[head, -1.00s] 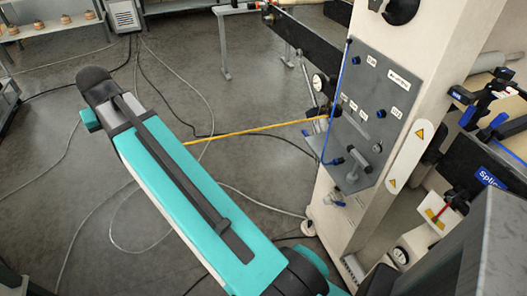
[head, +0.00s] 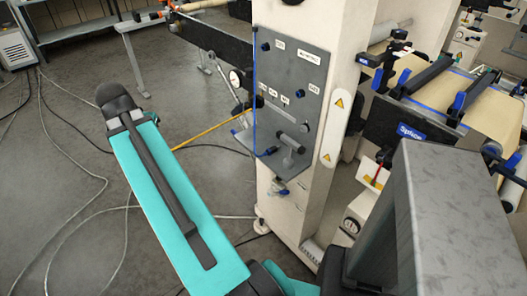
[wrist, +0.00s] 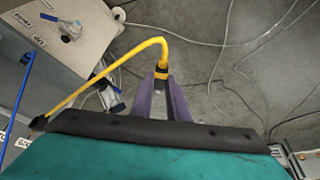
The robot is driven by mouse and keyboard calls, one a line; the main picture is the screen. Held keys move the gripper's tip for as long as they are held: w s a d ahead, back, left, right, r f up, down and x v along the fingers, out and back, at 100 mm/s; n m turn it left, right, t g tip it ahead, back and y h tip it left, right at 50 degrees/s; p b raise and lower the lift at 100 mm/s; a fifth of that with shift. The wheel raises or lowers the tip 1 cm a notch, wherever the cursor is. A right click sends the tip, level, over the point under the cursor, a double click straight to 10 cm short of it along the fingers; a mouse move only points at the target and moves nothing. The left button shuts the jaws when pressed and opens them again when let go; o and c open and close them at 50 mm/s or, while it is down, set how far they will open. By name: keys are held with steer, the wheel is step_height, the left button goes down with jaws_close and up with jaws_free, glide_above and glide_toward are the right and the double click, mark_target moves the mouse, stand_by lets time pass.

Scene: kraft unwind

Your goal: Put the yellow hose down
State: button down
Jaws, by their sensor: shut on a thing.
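The yellow hose (head: 205,131) runs taut in the head view from the grey panel (head: 290,75) on the machine column down left, to behind my teal arm. In the wrist view the yellow hose (wrist: 125,57) rises from the lower left, bends over at the top and comes down to its end between my purple fingers. My gripper (wrist: 161,78) is shut on that end, off the floor. In the head view my gripper is hidden behind my arm.
A blue hose (head: 254,85) hangs on the panel beside the yellow one; it also shows in the wrist view (wrist: 20,95). Thin grey cables (head: 90,180) lie on the floor. The pale machine column (head: 345,50) stands close right. Open grey floor (head: 60,240) lies left of my arm.

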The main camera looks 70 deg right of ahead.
steer(key=s+d+f+m+g+b, duration=0.1)
steer(key=s+d+f+m, duration=0.1)
steer(key=s, duration=0.6)
steer(key=s+d+f+m+g+b, duration=0.1)
steer(key=s+d+f+m, duration=0.1)
steer(key=s+d+m, duration=0.2)
steer(key=s+d+f+m+g+b, duration=0.1)
steer(key=s+d+f+m+b, duration=0.1)
steer(key=s+d, duration=0.5)
steer(key=s+m, duration=0.1)
steer(key=s, duration=0.4)
steer(key=shift+s+f+m+g+y, duration=0.3)
steer(key=shift+s+m, duration=0.1)
steer(key=shift+d+r+p, duration=0.2)
steer(key=shift+d+p, duration=0.25)
steer(key=shift+p, duration=1.2)
steer(key=d+p, duration=0.1)
steer(key=p, duration=0.5)
steer(key=shift+w+d+f+p, duration=0.1)
steer(key=shift+d+f+p, duration=0.05)
steer(key=shift+d+p, duration=0.25)
